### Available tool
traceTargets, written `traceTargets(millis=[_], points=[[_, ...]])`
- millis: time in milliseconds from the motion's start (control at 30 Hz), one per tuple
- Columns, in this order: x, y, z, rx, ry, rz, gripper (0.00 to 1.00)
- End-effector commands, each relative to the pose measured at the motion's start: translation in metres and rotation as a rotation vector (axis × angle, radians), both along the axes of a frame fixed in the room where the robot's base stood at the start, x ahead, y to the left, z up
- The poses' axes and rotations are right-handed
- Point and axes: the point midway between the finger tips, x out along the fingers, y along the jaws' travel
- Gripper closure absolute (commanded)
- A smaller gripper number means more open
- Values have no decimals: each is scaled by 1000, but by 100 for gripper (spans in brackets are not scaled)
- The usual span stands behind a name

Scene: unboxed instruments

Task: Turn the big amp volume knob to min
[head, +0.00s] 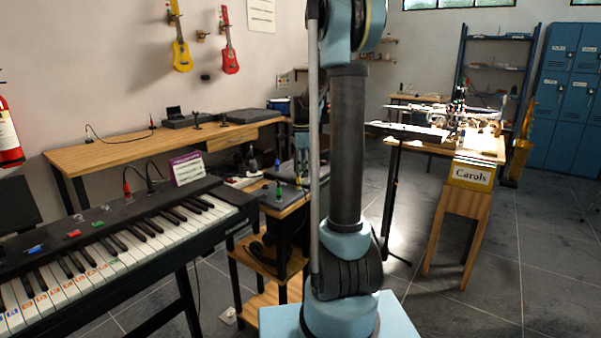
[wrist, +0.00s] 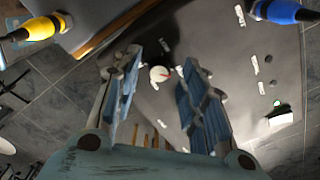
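The amp's dark grey top panel (wrist: 225,50) fills much of the wrist view, with small white labels. A round white knob with a red pointer mark (wrist: 159,74) shows between my fingers; the mark points to the right. My gripper (wrist: 163,62) is open, one blue-padded finger on each side of the knob in the picture. I see no contact with it, and cannot tell the height of the fingertips above it. In the head view the amp (head: 287,198) stands on a wooden stand, and my gripper (head: 302,148) is over it, partly hidden by my arm.
A yellow plug (wrist: 40,27) and a blue plug (wrist: 283,12) stand near the panel's far side. A small white part with a green light (wrist: 281,114) is at right. A keyboard (head: 120,235) stands left of the amp; a wooden bench (head: 150,150) is behind.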

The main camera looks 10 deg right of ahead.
Motion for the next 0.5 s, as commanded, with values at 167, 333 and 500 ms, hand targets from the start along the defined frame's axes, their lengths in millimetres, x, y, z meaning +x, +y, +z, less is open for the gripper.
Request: traceTargets(millis=[167, 333, 500], points=[[0, 0, -7, 0, 0, 0, 61], [0, 0, -7, 0, 0, 0, 61], [0, 0, -7, 0, 0, 0, 81]])
